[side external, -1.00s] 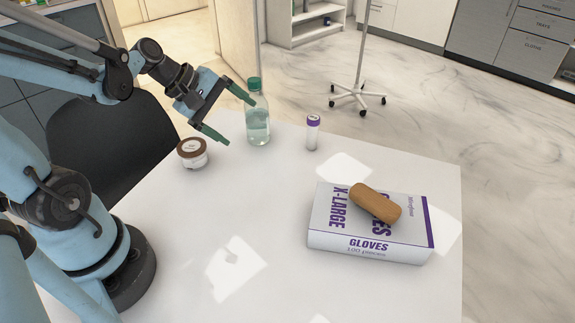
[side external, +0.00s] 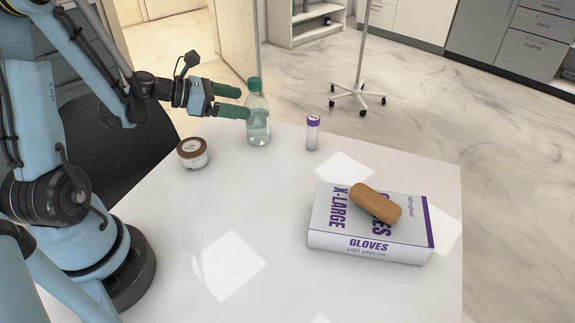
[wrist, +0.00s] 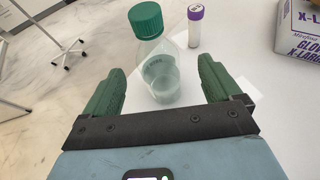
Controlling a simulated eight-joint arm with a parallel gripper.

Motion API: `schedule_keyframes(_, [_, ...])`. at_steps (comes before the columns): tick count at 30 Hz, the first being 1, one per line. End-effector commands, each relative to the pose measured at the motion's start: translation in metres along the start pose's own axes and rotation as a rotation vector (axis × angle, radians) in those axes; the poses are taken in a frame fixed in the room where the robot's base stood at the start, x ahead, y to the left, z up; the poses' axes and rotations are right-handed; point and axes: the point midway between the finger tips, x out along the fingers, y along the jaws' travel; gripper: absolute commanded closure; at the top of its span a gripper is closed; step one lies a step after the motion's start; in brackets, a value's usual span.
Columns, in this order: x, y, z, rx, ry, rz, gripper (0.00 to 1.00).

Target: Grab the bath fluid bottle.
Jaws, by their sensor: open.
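The bath fluid bottle, a clear bottle with a green cap and pale liquid (side external: 258,127), stands upright on the white table near its far edge. It also shows in the wrist view (wrist: 160,68), centred ahead of the fingers. My gripper (side external: 244,102) is open, with green fingers pointing level toward the bottle. In the wrist view its fingertips (wrist: 161,72) are spread to the left and right of the bottle's body. The gripper is at the height of the bottle's upper part. I cannot tell whether a finger touches it.
A purple-capped vial (side external: 312,133) stands just right of the bottle. A brown-lidded jar (side external: 193,153) stands to its left. A glove box (side external: 370,243) with a brown oblong item (side external: 375,203) on top lies at the right. The table (side external: 250,200) is clear in the middle.

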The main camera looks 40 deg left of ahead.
Motion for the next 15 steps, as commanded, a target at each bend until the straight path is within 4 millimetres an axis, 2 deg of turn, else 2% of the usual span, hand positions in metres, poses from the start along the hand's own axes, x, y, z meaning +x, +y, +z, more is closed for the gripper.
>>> schedule_keyframes(5, [0.011,0.000,0.000,0.001,0.001,-0.001,0.09])
schedule_keyframes(15, [0.054,0.003,-0.002,0.002,0.000,-0.003,0.09])
